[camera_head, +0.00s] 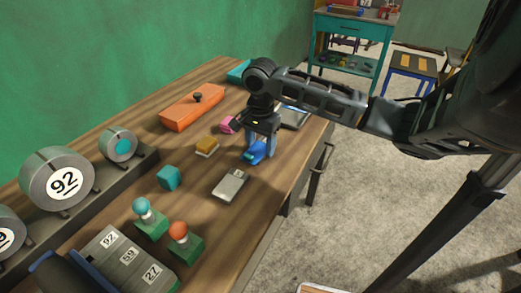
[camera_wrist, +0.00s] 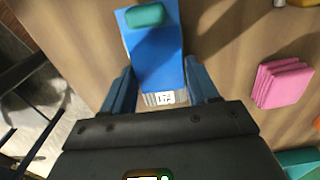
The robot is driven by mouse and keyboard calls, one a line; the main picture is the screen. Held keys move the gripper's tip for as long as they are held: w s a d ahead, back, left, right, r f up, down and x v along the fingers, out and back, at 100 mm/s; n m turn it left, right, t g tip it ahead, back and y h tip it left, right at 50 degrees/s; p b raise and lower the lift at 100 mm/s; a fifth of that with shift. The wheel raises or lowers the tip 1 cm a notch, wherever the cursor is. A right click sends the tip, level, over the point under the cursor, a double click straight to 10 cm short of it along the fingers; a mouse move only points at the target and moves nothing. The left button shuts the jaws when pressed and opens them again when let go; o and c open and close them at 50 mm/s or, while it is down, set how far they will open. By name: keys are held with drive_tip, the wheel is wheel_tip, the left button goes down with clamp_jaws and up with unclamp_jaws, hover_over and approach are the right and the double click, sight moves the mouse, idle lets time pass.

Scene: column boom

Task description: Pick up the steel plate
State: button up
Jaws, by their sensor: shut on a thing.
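A flat grey plate (camera_head: 230,186) lies on the wooden bench, in front of my gripper in the head view. A second grey slab (camera_head: 294,117) lies behind my gripper, partly hidden by the arm; I cannot tell which is the steel plate. My gripper (camera_head: 261,146) points down at the bench and is shut on a blue block (camera_head: 257,153). In the wrist view the blue block (camera_wrist: 155,58) sits between the fingers, with a pale numbered label at its near end and a teal piece (camera_wrist: 145,16) at its far end. I cannot tell whether the block touches the bench.
A pink stack (camera_wrist: 282,83) lies beside my gripper. A yellow-brown block (camera_head: 207,146), teal cube (camera_head: 168,178), orange box (camera_head: 192,107) and two knobs on green bases (camera_head: 150,222) stand on the bench. Round weights (camera_head: 57,181) line the left; numbered grey plates (camera_head: 125,262) sit in front.

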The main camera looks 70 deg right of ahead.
drive_tip(key=c, duration=0.9)
clamp_jaws()
drive_tip(key=shift+r, duration=0.1)
